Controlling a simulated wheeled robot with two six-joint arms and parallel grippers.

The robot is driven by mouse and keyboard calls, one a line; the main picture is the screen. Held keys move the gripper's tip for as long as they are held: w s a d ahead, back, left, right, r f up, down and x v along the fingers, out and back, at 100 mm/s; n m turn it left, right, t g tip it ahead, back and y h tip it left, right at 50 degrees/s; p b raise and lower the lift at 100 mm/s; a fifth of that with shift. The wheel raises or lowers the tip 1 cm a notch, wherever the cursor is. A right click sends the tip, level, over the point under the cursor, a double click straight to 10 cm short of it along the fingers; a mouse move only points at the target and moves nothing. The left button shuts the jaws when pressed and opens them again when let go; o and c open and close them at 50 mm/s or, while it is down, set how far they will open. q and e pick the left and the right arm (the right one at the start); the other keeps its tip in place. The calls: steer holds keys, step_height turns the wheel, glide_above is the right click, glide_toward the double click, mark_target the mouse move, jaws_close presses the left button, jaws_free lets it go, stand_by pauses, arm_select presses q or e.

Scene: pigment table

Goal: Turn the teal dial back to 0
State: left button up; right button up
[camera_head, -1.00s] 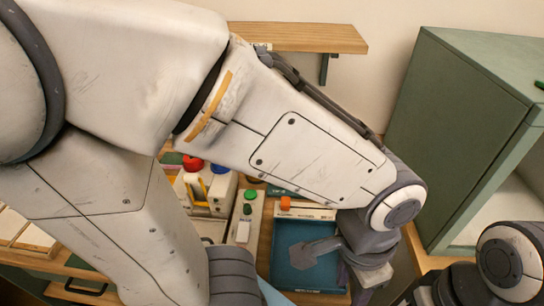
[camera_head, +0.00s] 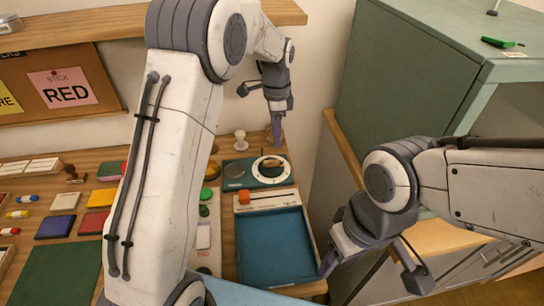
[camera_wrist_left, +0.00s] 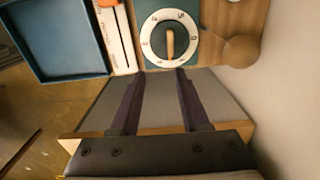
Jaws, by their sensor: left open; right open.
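The teal dial (camera_head: 287,180) is a teal plate with a white numbered ring and a wooden bar knob, at the back of the table. In the left wrist view, the white ring (camera_wrist_left: 151,52) lies just beyond my fingertips, and the wooden knob (camera_wrist_left: 170,42) points up and down the picture. The numbers are too small to read surely. My left gripper (camera_head: 276,143) points down at the dial's far side; in the wrist view its two fingers (camera_wrist_left: 161,73) are apart with nothing between them. My right gripper (camera_head: 365,270) is open and empty, right of the blue tray.
A blue tray (camera_head: 302,222) with an orange-knobbed slider (camera_head: 244,197) stands in front of the dial. A pale round knob (camera_head: 240,141) stands behind it; a wooden ball (camera_wrist_left: 240,51) is beside it in the wrist view. A green cabinet (camera_head: 405,80) rises at right.

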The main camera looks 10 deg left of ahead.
mark_target(271, 160)
arm_select(q)
steer(key=f, duration=0.4)
steer(key=w+a+f, duration=0.1)
steer(key=f, duration=0.6)
steer(key=shift+w+a+f+p, duration=0.3)
steer(key=shift+a+p, duration=0.1)
jaws_close()
